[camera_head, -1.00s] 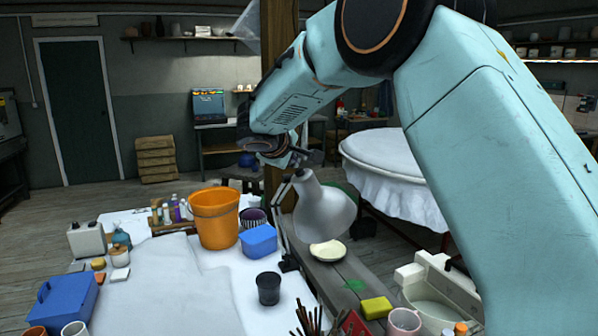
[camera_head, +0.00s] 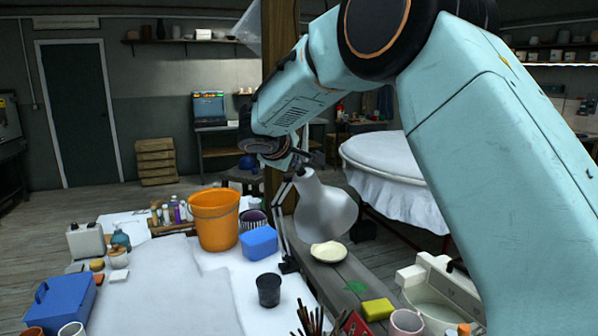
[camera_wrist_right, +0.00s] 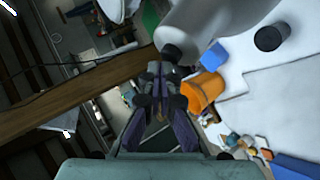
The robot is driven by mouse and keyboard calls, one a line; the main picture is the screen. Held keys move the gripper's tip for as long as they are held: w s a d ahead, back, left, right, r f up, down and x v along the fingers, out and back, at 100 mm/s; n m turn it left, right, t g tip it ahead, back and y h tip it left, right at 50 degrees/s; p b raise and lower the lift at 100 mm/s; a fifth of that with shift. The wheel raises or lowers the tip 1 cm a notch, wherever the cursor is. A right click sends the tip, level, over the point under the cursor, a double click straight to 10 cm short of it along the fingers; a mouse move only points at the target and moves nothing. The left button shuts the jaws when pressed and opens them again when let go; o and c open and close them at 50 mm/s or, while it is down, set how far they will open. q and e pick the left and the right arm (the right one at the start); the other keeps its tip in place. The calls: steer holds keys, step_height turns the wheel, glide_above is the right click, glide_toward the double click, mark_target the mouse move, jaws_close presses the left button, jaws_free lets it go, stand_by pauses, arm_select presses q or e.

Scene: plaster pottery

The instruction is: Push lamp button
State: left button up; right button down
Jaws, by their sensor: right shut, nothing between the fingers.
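The desk lamp (camera_head: 325,207) has a white-grey shade on a thin dark arm and stands at the edge of the white-covered table. My right gripper (camera_head: 302,158) is shut and empty, right at the narrow top end of the shade. In the right wrist view my right gripper (camera_wrist_right: 160,72) points at the lamp's dark cap (camera_wrist_right: 172,53), with the shade (camera_wrist_right: 210,22) beyond. The tips look very close to the cap; I cannot tell whether they touch. No separate button can be made out. My left gripper is out of view.
An orange bucket (camera_head: 214,220), a blue box (camera_head: 259,241) and a black cup (camera_head: 269,290) stand left of the lamp. A wooden post (camera_head: 282,60) rises behind my right gripper. A plate of pale powder (camera_head: 328,252) sits below the shade.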

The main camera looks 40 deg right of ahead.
steer(key=shift+s+d+f, duration=0.1)
steer(key=shift+f, duration=0.05)
steer(key=shift+b, duration=0.3)
stand_by(0.4)
steer(key=shift+r, duration=0.55)
steer(key=shift+a, duration=0.2)
steer(key=a+r+p, duration=0.1)
steer(key=r+p, duration=0.1)
steer(key=r, duration=0.1)
steer(key=a+r+p, duration=0.1)
steer(key=r+p, duration=0.1)
steer(key=shift+w+a+r, duration=0.15)
steer(key=shift+w+a, duration=0.2)
